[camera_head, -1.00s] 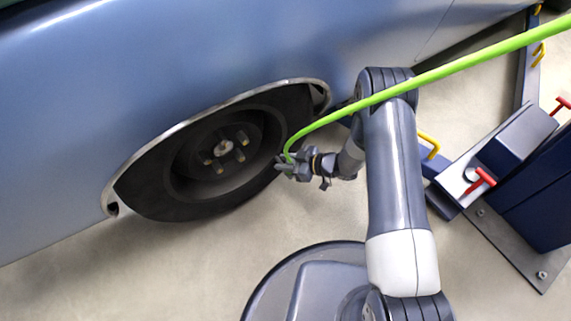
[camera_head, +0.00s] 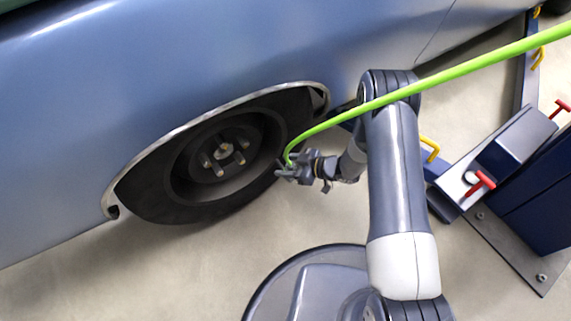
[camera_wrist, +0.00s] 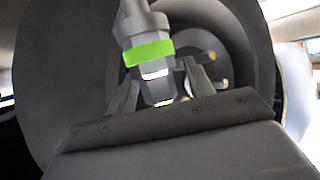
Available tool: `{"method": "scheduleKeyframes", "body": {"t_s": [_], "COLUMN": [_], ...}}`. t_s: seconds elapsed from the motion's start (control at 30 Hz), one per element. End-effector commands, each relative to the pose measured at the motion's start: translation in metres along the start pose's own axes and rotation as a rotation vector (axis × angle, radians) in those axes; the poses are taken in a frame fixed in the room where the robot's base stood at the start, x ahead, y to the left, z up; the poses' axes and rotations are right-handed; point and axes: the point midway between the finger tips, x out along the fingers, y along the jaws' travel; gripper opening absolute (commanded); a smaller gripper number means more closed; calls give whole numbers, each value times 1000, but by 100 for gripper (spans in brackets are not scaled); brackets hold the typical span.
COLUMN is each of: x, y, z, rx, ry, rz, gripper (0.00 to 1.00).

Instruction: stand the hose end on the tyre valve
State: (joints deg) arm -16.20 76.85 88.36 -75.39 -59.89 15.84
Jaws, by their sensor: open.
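The bright green hose (camera_head: 440,73) comes in from the upper right and bends down to my gripper (camera_head: 279,171) at the right edge of the tyre (camera_head: 150,196). In the wrist view the hose end (camera_wrist: 150,52) is a grey fitting with a green band. It stands slightly tilted between the two fingers of my gripper (camera_wrist: 165,88), which are apart. The fitting's lower tip reaches down between them. I cannot make out the tyre valve; the fitting and fingers cover that area, so I cannot tell whether they touch.
The blue car body (camera_head: 180,90) hangs close over the wheel, with a bright arch trim. A dark blue lift post (camera_head: 535,195) with red handles and yellow hooks stands at the right. The floor (camera_head: 150,280) below the wheel is clear.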

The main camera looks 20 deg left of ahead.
Motion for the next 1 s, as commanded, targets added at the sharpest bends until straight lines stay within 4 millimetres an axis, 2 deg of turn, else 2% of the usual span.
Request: {"method": "scheduleKeyframes", "body": {"t_s": [0.3,0.5,0.7,1.0], "x": [-70,-102,-114,-114], "y": [2,1,0,0], "z": [-3,-2,-1,-1], "rx": [5,3,1,1], "ry": [0,1,1,0], "rz": [7,5,2,2], "gripper": [50,50,50,50]}}
